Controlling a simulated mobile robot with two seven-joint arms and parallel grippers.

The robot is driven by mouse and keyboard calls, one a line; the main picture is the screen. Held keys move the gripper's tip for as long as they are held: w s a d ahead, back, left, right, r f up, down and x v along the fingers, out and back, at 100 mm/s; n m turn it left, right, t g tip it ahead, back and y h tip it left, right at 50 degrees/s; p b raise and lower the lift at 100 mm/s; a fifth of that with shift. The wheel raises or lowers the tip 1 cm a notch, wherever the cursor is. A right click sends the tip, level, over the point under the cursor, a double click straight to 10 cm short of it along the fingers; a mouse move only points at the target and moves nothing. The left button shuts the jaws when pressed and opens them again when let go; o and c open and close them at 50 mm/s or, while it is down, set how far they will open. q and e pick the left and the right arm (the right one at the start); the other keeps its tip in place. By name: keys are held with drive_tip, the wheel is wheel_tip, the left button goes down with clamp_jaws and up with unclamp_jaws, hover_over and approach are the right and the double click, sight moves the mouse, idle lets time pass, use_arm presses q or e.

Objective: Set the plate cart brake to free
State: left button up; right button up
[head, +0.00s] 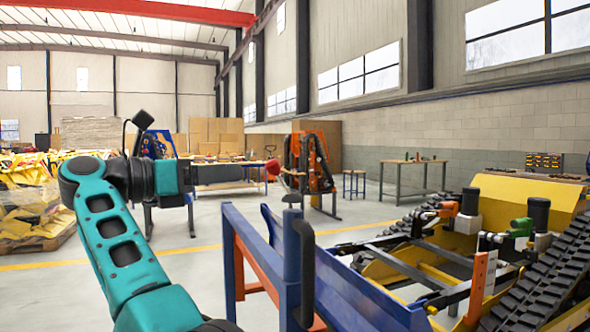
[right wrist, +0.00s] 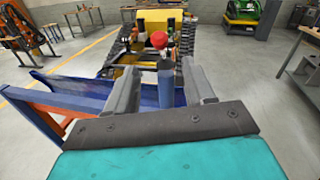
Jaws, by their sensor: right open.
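The plate cart, a blue frame (head: 228,245) with orange rails, stands in front of me in the head view; its frame also shows in the right wrist view (right wrist: 38,88). A blue post (head: 291,250) with a dark cap rises from it. A red knob (head: 272,168) shows near the post's top; I cannot tell the brake's setting. My right gripper (head: 192,180) is left of the knob and post. In the right wrist view its grey fingers (right wrist: 160,82) are apart, with the post (right wrist: 166,88) and red knob (right wrist: 158,40) seen between and beyond them. Contact is not clear. My left gripper is out of view.
A yellow tracked carrier (head: 530,195) with black tracks stands beyond the cart at the right. A black curved handle (head: 304,265) stands beside the post. Workbenches (head: 415,163) and an orange machine (head: 313,160) are behind.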

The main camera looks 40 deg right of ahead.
sight(281, 180)
drive_tip(key=d+b, duration=0.1)
drive_tip(key=d, duration=1.1)
drive_tip(key=shift+d, duration=0.4)
drive_tip(key=shift+c, duration=0.4)
clamp_jaws()
